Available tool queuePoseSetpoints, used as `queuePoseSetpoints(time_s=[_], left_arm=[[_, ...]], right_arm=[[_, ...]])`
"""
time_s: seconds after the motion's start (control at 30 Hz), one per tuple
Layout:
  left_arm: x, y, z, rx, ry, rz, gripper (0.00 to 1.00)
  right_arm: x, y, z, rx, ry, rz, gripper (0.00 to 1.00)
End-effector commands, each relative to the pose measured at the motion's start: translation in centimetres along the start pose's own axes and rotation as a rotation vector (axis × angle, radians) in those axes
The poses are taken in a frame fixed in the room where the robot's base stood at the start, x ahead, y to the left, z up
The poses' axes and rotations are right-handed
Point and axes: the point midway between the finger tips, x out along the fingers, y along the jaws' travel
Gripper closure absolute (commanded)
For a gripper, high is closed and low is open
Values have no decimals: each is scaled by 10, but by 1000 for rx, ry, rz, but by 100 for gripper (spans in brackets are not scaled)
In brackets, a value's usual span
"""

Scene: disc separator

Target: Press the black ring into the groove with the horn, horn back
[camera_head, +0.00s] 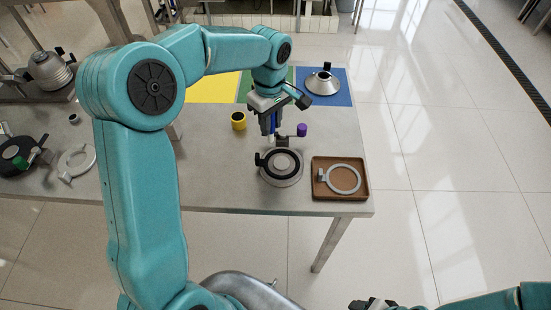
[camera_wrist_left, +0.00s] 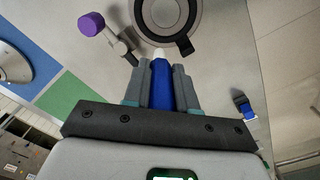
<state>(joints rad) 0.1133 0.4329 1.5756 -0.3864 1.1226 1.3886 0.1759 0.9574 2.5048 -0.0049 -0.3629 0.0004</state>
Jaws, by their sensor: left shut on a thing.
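The black ring (camera_head: 268,170) lies on a round grey disc (camera_head: 293,181) near the table's front edge, its small tab pointing left. It also shows at the top of the wrist view (camera_wrist_left: 181,36). Whether it is seated in the groove cannot be told. My left gripper (camera_head: 271,128) is shut on a blue-handled tool with a pale tip (camera_wrist_left: 161,72), seemingly the horn. The tool points down at the table, and its tip appears just behind the ring, apart from it. My right gripper (camera_head: 370,304) shows only partly at the bottom edge; its jaws are unclear.
A purple-knobbed part (camera_head: 301,130) stands close right of the held tool. A yellow cylinder (camera_head: 238,121) stands left. A brown tray (camera_head: 363,194) with a grey ring (camera_head: 343,179) is right of the disc. A silver cone (camera_head: 323,85) sits on the blue mat (camera_head: 342,99).

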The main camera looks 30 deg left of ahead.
Motion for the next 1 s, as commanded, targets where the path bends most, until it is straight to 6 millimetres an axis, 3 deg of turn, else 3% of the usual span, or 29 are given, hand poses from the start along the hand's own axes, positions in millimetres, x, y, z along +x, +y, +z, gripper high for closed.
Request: queuePoseSetpoints(time_s=[0.27,0.53,1.0], left_arm=[[-5,0,0,0,0,1,100],[-41,0,0,0,0,0,100],[-39,4,-2,-3,0,0,100]], right_arm=[[-4,-1,0,0,0,0,44],[-31,-11,1,0,0,0,44],[-28,-10,1,0,0,0,44]])
